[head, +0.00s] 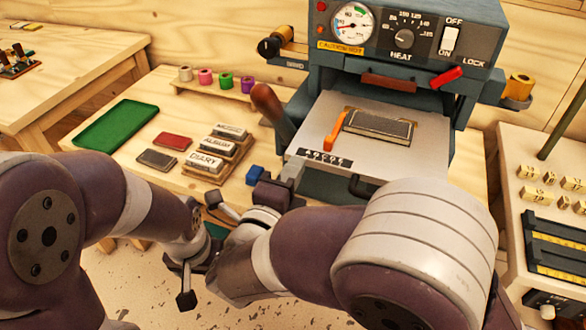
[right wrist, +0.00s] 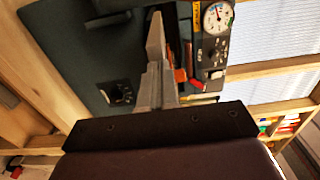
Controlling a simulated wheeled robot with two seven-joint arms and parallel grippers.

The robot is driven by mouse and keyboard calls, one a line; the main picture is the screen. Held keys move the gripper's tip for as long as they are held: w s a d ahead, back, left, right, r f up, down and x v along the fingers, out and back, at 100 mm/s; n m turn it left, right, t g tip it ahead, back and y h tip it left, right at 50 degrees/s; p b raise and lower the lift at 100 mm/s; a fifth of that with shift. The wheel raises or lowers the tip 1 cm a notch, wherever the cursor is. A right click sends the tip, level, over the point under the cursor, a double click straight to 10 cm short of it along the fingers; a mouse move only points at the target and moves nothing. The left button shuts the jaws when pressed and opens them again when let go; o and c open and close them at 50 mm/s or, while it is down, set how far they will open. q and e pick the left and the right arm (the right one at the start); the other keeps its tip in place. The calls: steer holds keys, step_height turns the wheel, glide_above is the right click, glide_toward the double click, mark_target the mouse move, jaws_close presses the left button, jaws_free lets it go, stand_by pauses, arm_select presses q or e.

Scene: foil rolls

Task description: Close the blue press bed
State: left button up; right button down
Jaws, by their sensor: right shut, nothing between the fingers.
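The blue press (head: 405,75) stands at the back of the bench. Its grey bed (head: 310,128) sticks out toward me, bearing a dark book-like block (head: 380,124), an orange strip (head: 335,131) and a line of type (head: 325,156). A dark handle (head: 360,187) shows under the bed's front edge, partly hidden by my right arm. My right gripper (head: 293,168) is shut and empty at the bed's front left corner; I cannot tell if it touches. In the right wrist view its fingers (right wrist: 154,40) point toward the press (right wrist: 70,50). My left gripper (head: 185,285) hangs low; its jaws are unclear.
A brown-knobbed lever (head: 268,103) rises left of the bed. Type blocks (head: 215,152), a green tray (head: 117,126) and a rack of colored foil rolls (head: 215,82) lie to the left. A side table (head: 530,215) with brass type stands at right.

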mark_target(318, 123)
steer(key=b+x, duration=0.4)
steer(key=x, duration=0.9)
steer(key=shift+f, duration=0.15)
steer(key=shift+w, duration=0.1)
